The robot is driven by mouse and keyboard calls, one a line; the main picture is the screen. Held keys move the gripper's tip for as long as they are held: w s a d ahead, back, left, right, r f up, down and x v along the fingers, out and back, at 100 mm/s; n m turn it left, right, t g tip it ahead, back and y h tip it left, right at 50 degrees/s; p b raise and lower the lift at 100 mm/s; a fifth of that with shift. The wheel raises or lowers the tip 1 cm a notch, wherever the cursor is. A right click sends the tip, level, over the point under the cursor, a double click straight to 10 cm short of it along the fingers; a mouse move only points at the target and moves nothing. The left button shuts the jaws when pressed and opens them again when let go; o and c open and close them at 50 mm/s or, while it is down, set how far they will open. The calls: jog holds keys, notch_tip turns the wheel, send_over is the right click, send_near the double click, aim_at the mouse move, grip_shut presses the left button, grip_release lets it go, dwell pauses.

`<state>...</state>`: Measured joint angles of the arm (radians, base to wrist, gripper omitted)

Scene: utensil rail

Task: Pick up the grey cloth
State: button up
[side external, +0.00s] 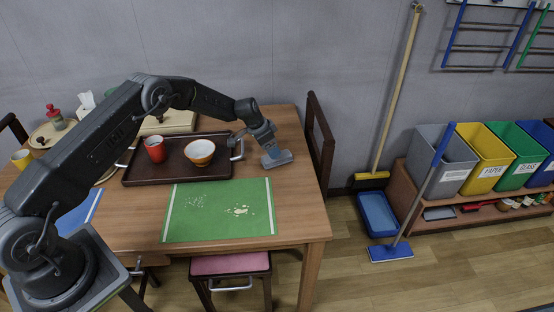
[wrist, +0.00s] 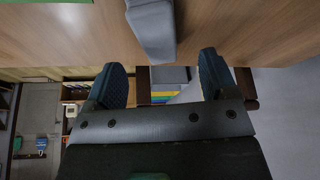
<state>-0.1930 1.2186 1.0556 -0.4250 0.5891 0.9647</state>
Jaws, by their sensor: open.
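The grey cloth (side external: 279,160) lies folded on the wooden table, right of the brown tray and near the table's right edge. In the wrist view the cloth (wrist: 152,30) shows as a grey folded strip at the top, just beyond the fingertips and lined up with the gap between them. My gripper (side external: 267,143) is right above and beside the cloth in the side view. In the wrist view my gripper (wrist: 161,72) has its two fingers wide apart with nothing between them. Whether a finger touches the cloth, I cannot tell.
A brown tray (side external: 150,178) with a red cup (side external: 155,149) and an orange-and-white bowl (side external: 200,152) stands left of the gripper. A green mat (side external: 215,222) with pale crumbs lies in front. A dark chair (side external: 321,140) stands close at the table's right edge.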

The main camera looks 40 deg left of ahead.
aim_at(277, 159)
jog(key=shift+x, duration=2.9)
jog(key=shift+s, duration=0.15)
jog(key=c, duration=1)
